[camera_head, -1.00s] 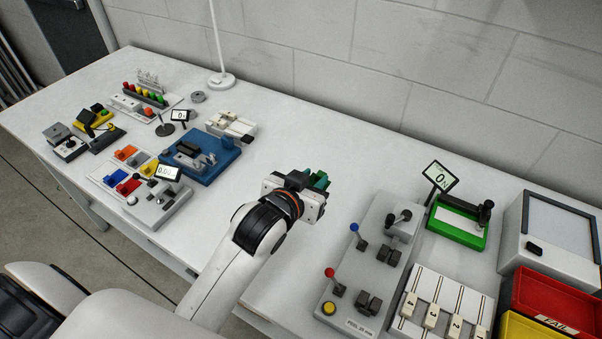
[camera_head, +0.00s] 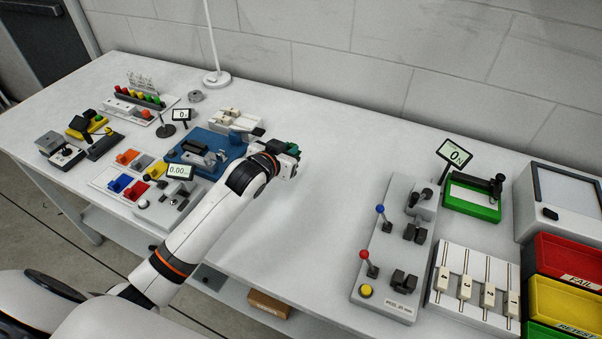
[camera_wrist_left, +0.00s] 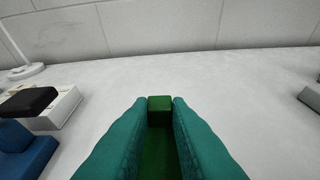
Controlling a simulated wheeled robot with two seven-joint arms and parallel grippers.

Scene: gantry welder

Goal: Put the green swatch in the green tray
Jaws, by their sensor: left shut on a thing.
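My left gripper (camera_head: 293,147), with teal fingers, is above the middle of the bench, just right of the blue fixture. In the left wrist view its fingers are shut on the green swatch (camera_wrist_left: 160,111), a dark green piece with a block-like end showing between the fingertips. In the head view the swatch is hard to tell from the fingers. A green tray (camera_head: 540,330) shows only in part at the bottom right edge, below the yellow tray; its inside is mostly cut off. My right gripper is not in view.
A red FAIL tray (camera_head: 570,262) and a yellow RETEST tray (camera_head: 560,303) stand at the right. A grey lever panel (camera_head: 385,255) and a green-based gauge (camera_head: 473,207) stand left of them. The blue fixture (camera_head: 190,148) is close to my left gripper. The bench middle is clear.

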